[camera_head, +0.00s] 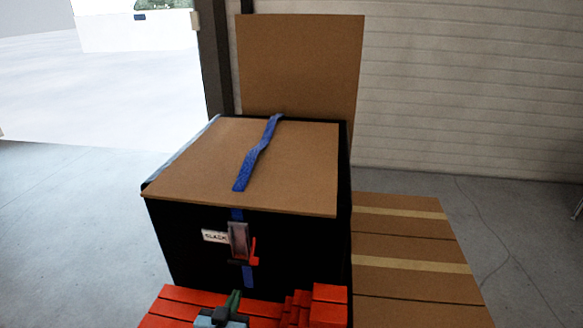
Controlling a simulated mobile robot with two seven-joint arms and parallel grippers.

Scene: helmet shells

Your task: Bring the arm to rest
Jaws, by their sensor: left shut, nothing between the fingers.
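My left gripper (233,303) appears at the bottom edge, left of centre, as a small green, dark and light blue shape. It is shut and empty, in front of a black box (190,262) and apart from its front face as far as I can tell. Most of the arm is cut off by the frame's edge. My right gripper is out of view. No helmet shell is clearly visible.
The box has a brown lid (200,160), a blue strap (258,153), a dark buckle (238,240) with a red lever, and a small white label. Red slats (180,294) lie in front. Open floor (80,220) lies left.

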